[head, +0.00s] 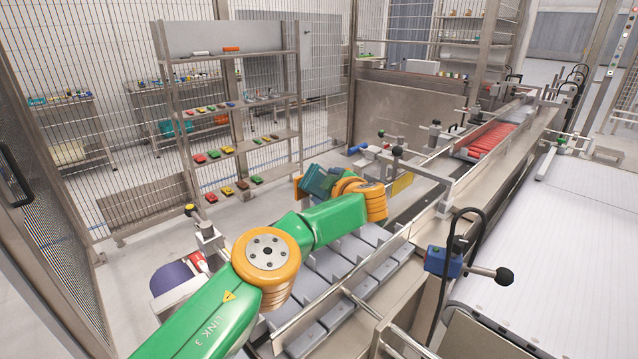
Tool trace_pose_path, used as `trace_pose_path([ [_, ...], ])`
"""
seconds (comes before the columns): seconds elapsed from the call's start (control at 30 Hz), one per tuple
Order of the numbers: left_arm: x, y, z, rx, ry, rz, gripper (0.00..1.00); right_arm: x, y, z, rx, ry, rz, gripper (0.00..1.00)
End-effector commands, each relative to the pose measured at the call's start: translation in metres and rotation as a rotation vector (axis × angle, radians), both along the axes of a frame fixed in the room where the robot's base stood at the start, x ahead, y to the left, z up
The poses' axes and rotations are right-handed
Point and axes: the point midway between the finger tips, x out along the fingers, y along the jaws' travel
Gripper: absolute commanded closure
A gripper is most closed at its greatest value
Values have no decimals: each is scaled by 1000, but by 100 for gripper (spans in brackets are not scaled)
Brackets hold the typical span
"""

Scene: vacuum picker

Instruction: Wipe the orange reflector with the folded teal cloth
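My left arm, green with orange joints, reaches from the lower left toward the middle of the head view. Its far end is largely hidden behind its own orange wrist rings. A teal block-like shape (317,181) shows just beyond the wrist; I cannot tell whether it is the folded cloth or part of the gripper. A small orange piece (297,187) is at its left. My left gripper's fingers cannot be made out. A flat orange-yellow plate (402,184), possibly the reflector, stands upright beside the rail, right of the wrist and apart from it. My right gripper is out of view.
Grey trays (345,249) fill a conveyor under my arm. Metal rails (440,205) and a blue sensor box (441,262) with a black knob stand to the right. A white belt (560,240) is at far right. Shelves (245,142) and mesh fencing are behind.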

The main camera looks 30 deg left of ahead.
Motion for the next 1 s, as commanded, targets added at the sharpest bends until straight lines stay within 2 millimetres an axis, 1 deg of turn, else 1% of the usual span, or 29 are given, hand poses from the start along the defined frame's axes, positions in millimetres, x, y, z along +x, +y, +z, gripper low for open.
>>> trace_pose_path([
  [0.07,2,0,1,1,-1,2,100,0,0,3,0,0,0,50],
  [0.23,-1,2,-1,2,0,0,100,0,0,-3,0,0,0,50],
  [0.43,-23,9,-3,0,-3,2,100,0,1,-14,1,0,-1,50],
  [0.63,-32,11,-1,1,-3,4,100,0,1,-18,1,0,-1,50],
  [0.83,-53,18,-4,-1,-3,4,100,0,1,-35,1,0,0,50],
  [0.9,-59,20,-3,0,-3,5,100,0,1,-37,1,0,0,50],
  [1.0,-61,20,0,0,-3,3,100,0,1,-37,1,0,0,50],
])
